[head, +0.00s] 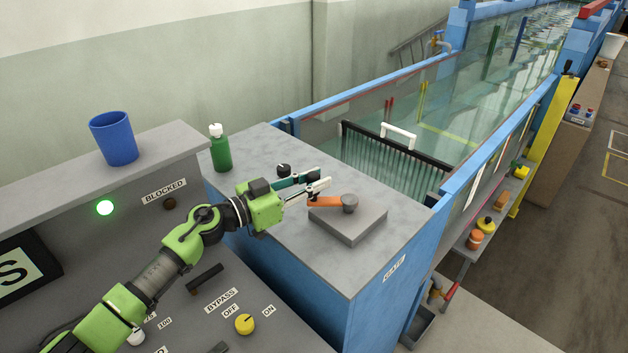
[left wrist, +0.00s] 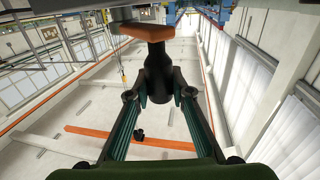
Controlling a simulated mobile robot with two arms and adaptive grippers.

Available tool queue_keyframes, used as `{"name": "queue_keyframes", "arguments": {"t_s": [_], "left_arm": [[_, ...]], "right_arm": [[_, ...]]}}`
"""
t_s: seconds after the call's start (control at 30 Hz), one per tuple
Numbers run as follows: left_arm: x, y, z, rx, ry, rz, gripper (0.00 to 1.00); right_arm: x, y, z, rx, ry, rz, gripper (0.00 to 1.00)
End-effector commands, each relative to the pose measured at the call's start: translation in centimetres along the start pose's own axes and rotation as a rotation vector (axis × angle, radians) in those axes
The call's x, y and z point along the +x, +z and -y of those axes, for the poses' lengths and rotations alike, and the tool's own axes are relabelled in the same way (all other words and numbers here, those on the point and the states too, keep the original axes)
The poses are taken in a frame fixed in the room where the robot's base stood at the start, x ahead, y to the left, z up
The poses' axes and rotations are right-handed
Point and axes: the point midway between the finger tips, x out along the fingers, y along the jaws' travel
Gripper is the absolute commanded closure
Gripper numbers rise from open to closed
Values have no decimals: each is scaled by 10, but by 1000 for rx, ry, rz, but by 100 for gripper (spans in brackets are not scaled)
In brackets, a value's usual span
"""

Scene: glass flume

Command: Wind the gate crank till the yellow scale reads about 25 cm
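The gate crank has an orange arm (head: 324,202) and a grey hub (head: 349,203) on a grey block. Its arm points left; the orange arm (left wrist: 145,31) and dark handle (left wrist: 158,80) show in the left wrist view. My left gripper (head: 325,179) is at the handle end, with its fingers on either side of the handle. I cannot tell whether they press on it. My right gripper is not in view.
A blue cup (head: 113,138) stands on the console ledge, above a lit green lamp (head: 104,208). Beyond the cabinet lies the glass flume (head: 480,95) with a black grating (head: 385,150).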

Motion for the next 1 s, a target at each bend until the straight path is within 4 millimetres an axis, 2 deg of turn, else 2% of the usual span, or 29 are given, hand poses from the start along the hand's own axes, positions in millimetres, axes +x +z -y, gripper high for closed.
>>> {"name": "queue_keyframes", "arguments": {"t_s": [0.73,0.77,0.8,0.83,1.0], "left_arm": [[3,1,4,0,73,1,100],[3,1,4,0,73,1,77],[3,1,4,0,73,1,66],[3,1,4,0,73,1,62],[3,1,5,0,73,1,62]], "right_arm": [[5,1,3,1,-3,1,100],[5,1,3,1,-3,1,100],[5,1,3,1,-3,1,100],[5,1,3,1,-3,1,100],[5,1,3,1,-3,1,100]]}}
